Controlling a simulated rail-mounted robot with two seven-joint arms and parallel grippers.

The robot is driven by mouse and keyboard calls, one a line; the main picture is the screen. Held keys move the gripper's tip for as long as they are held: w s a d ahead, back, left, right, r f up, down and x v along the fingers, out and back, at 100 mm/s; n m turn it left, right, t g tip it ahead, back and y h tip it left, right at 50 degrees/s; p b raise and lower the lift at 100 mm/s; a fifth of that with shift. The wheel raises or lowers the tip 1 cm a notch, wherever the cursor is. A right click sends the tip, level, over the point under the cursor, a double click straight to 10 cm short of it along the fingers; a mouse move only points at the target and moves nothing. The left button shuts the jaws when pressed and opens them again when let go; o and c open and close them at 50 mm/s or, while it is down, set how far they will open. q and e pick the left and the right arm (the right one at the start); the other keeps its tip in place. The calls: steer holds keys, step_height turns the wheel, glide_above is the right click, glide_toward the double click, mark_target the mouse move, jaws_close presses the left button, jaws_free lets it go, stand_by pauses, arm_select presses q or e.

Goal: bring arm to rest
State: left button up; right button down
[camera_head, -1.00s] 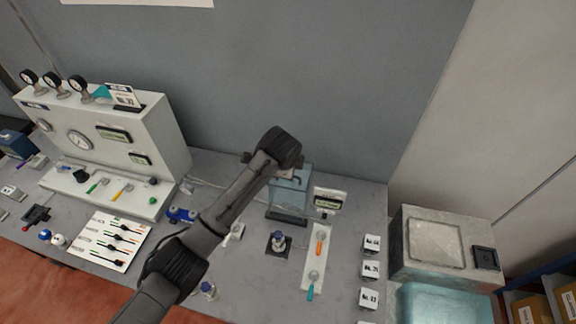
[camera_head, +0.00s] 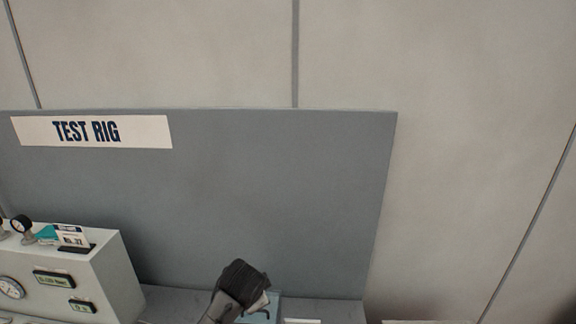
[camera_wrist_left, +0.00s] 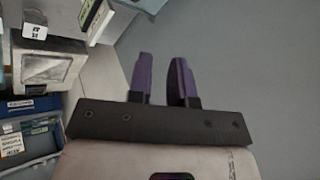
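My left gripper (camera_wrist_left: 162,80) shows in the left wrist view as two purple fingers on a dark plate. The fingers stand apart with a narrow gap, and nothing is between them. In the head view only the dark upper end of my left arm shows at the bottom, in front of the grey panel; its fingers cannot be made out there. My right arm and gripper are in no view.
A grey back panel with a TEST RIG sign (camera_head: 92,131) fills the head view's middle. A white gauge console (camera_head: 95,275) stands lower left. The wrist view shows a grey box (camera_wrist_left: 48,66) and blue bins (camera_wrist_left: 28,135) at left.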

arm_select(q)
step_height(320, 180, up, 12)
steer(key=s+n+t+h, duration=0.1)
steer(key=s+n+t, duration=0.1)
steer(key=n+t, duration=0.15)
steer(key=s+a+r+n+t+p, duration=0.1)
steer(key=s+a+r+n+t, duration=0.15)
steer(key=s, duration=0.45)
steer(key=s+a+f+n+g+p, duration=0.1)
steer(key=s+a+f+g, duration=0.2)
steer(key=s+f, duration=0.6)
steer(key=s+a+f+n+g+p, duration=0.1)
steer(key=s+a+f+g+p, duration=0.1)
steer(key=s+f, duration=0.6)
steer(key=s+a+f+n+g+y+p, duration=0.1)
steer(key=s+a+f, duration=0.4)
steer(key=s, duration=1.5)
step_height(320, 180, down, 5)
steer(key=n+g+p, duration=0.1)
steer(key=g, duration=0.1)
steer(key=shift+a+r+g, duration=0.15)
steer(key=shift+a+g, duration=0.1)
steer(key=shift+g, duration=0.15)
